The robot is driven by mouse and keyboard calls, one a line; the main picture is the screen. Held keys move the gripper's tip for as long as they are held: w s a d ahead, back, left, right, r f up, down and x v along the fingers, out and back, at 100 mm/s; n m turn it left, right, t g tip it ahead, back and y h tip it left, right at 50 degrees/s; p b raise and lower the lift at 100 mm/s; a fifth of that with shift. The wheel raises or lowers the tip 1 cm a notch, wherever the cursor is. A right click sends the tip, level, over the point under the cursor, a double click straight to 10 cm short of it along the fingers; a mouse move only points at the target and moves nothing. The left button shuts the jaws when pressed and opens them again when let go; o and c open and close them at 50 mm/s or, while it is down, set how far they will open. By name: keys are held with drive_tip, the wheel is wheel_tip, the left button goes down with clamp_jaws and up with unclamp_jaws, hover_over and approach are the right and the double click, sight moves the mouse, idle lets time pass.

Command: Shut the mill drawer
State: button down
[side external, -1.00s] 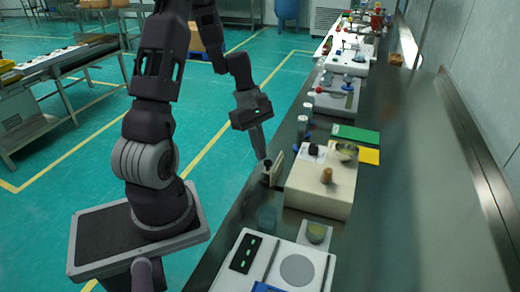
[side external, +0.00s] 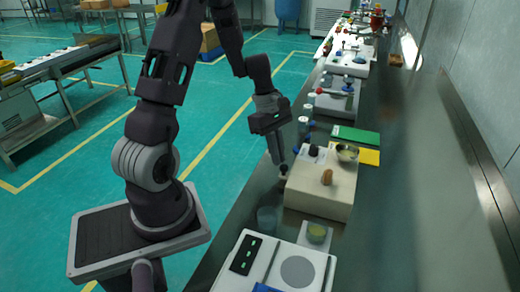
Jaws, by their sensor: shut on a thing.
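The mill is a beige box (side external: 318,192) on the dark bench, with a brown knob (side external: 327,177) and a black knob (side external: 313,150) on top. Its drawer is on the left side, facing my arm. The drawer front now lies close against the body, mostly hidden by my gripper, and I cannot tell whether a thin gap is left. My gripper (side external: 281,164) points down at the left face of the mill, shut on the small dark drawer handle (side external: 283,171).
A white balance (side external: 297,271) and a small dish with yellow-green contents (side external: 316,233) stand in front of the mill. A clear beaker (side external: 267,219) is at the bench edge. Green (side external: 356,135) and yellow (side external: 369,157) sheets lie behind. The bench on the right is clear.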

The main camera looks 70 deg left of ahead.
drive_tip(key=a, duration=0.2)
drive_tip(key=s+a, duration=0.1)
drive_tip(key=shift+a+r, duration=0.35)
drive_tip(key=d+v, duration=0.1)
drive_tip(key=v, duration=0.9)
drive_tip(key=d+r+m+y, duration=0.1)
drive_tip(key=d+r+m, duration=0.5)
drive_tip(key=d, duration=0.2)
drive_tip(key=s+d+r+m+t+y, duration=0.2)
drive_tip(key=s+d+r+m+t, duration=0.2)
drive_tip(key=s+d+m, duration=0.9)
drive_tip(key=s+m, duration=0.1)
drive_tip(key=m, duration=0.1)
drive_tip(key=shift+s+d+r+m, duration=0.15)
drive_tip(key=shift+s+d+m, duration=0.1)
drive_tip(key=shift+d+m, duration=0.05)
